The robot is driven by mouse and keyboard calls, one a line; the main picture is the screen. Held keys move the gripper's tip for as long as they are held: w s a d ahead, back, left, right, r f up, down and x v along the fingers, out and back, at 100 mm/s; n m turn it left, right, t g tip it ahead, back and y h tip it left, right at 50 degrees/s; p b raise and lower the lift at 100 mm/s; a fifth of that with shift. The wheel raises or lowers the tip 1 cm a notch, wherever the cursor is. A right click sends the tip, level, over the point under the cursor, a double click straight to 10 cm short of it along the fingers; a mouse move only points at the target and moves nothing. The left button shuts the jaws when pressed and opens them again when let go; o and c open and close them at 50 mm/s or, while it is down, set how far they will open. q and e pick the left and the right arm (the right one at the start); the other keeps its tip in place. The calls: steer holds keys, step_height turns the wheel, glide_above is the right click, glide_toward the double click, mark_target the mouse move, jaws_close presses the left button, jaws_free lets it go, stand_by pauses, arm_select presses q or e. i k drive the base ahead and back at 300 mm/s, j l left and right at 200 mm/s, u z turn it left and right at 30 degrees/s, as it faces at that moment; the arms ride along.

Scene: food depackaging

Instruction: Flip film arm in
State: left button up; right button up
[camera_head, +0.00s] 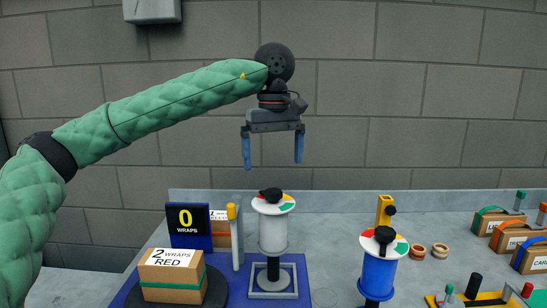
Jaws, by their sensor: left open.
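My left gripper (272,152) hangs from its green-sleeved arm, pointing down, its two blue fingers wide apart and empty. It is well above a white film roll (273,234), which stands upright with a coloured disc and black knob (270,194) on top. A blue film roll (378,272) stands to the right with a similar disc and black knob. An upright white post with a yellow top (232,212) is just left of the white roll; I cannot tell whether this is the film arm. A cardboard box marked "2 WRAPS RED" (172,270) sits on a dark turntable (214,290). My right gripper is not in view.
A sign reading "0 WRAPS" (187,222) stands behind the box, with another box (220,231) beside it. A yellow post (384,211) and two small rolls (440,250) are near the blue roll. Several labelled boxes (506,236) line the right side. The grey wall is behind.

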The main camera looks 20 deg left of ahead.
mark_target(232, 210)
steer(key=k, duration=1)
